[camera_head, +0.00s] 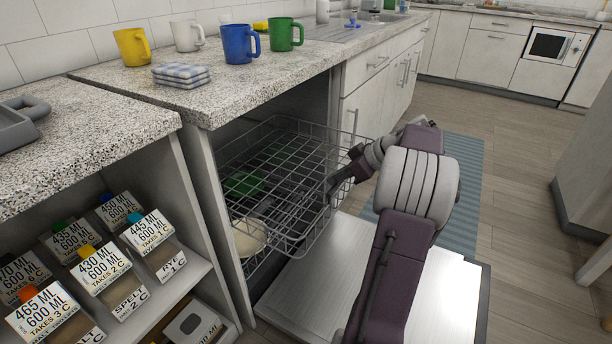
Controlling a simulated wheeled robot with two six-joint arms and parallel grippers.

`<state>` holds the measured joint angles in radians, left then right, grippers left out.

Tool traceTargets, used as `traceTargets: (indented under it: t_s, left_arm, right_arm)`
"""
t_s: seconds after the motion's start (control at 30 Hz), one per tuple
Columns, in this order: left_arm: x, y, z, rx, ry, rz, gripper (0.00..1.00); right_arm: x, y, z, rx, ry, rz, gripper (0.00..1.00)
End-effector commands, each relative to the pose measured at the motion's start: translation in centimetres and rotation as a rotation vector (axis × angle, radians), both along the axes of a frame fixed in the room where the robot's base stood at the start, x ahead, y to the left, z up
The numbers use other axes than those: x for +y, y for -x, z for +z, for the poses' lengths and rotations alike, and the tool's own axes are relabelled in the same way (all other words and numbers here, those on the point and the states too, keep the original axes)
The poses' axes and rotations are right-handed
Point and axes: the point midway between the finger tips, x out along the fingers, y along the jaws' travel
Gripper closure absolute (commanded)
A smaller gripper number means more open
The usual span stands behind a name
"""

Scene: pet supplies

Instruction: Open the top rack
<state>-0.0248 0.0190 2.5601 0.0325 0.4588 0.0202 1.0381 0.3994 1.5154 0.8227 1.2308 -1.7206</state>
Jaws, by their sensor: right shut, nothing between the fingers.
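The dishwasher's top rack (290,141) is a grey wire basket. It sticks out part way past the front of the dishwasher opening and looks empty. The dishwasher door (320,270) is folded down flat. My right gripper (334,188) is at the rack's front right side, against or very close to its wires; I cannot tell if it touches. Its fingers are shut with nothing held, and wires partly hide them. My left gripper is not in view.
Below the top rack are a green dish (243,184) and a pale plate (250,238). The counter (290,62) above holds several mugs and a folded cloth (181,75). A shelf of labelled packages (105,268) stands at left. Floor is free beyond the blue mat (462,165).

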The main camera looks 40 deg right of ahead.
Motion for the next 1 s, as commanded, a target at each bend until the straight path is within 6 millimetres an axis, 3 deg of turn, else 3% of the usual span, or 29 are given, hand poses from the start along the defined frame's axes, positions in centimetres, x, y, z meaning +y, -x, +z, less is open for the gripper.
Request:
traceTargets:
  t_s: [0.03, 0.2, 0.4, 0.63, 1.0]
  left_arm:
    - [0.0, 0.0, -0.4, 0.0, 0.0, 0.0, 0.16]
    - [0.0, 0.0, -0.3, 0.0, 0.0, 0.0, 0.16]
    - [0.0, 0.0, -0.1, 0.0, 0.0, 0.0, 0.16]
    - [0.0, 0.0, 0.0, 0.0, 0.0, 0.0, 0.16]
    - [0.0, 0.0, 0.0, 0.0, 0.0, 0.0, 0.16]
  right_arm:
    - [-0.8, 1.6, -0.2, 0.002, 0.001, -0.007, 1.0]
    - [-2.4, 5.7, 0.0, 0.001, -0.003, -0.006, 1.0]
    - [-3.8, 9.1, 0.1, 0.001, 0.0, -0.004, 1.0]
    - [-4.5, 10.8, 0.1, 0.0, -0.001, -0.001, 1.0]
    - [-4.6, 11.1, 0.0, 0.001, 0.0, 0.0, 1.0]
